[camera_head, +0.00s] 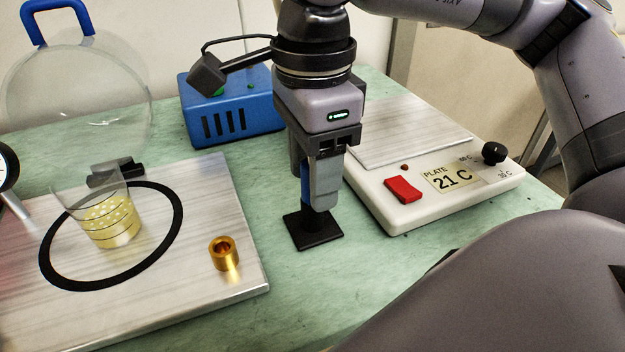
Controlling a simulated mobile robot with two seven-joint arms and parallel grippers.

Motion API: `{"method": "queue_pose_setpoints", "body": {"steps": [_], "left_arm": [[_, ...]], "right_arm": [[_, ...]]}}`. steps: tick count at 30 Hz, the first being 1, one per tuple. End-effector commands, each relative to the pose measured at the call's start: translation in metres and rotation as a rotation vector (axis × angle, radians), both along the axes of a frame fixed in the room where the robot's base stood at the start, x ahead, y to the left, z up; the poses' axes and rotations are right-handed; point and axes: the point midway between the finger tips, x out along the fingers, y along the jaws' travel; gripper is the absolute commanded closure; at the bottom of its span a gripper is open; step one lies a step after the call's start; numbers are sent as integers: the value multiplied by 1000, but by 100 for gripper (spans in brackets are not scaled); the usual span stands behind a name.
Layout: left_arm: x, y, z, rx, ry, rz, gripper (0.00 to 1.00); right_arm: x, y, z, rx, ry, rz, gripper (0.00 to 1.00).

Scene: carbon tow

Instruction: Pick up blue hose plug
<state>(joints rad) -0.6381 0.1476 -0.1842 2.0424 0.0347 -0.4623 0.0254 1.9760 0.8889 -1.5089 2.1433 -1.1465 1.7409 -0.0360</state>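The blue hose plug (304,185) shows as a narrow upright blue strip above a small black square base (313,232) on the green bench. My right gripper (322,190) points straight down over that base. A grey finger covers most of the plug, and the blue shows along the finger's left side. The fingertips are low, just above the base. The other finger is hidden, so I cannot tell whether the fingers touch the plug or stand apart from it. My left gripper is not in view.
A blue box (225,118) with a black arm on top stands behind the gripper. A white hot plate (440,195) is close on the right. A metal plate (190,205) on the left holds a brass fitting (224,254) and a clear cup (108,215). A clear dome (75,85) stands behind.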

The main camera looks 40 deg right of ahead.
Motion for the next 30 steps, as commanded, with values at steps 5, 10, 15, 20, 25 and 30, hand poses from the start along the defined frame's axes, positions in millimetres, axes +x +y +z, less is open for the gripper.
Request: {"method": "queue_pose_setpoints", "body": {"steps": [5, 10, 15, 20, 25, 30], "left_arm": [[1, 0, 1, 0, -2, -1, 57], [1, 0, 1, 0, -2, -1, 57], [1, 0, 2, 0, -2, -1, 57], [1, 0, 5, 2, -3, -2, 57], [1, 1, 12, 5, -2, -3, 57], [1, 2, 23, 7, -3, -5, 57]], "right_arm": [[0, 0, 0, 0, 0, 0, 100], [0, 0, 0, 0, 0, 0, 100], [0, 0, 3, 1, -1, -1, 100], [1, 0, 18, 0, -3, -1, 100], [1, 1, 52, 2, -4, -1, 100], [1, 1, 104, 3, -4, -1, 100]]}}
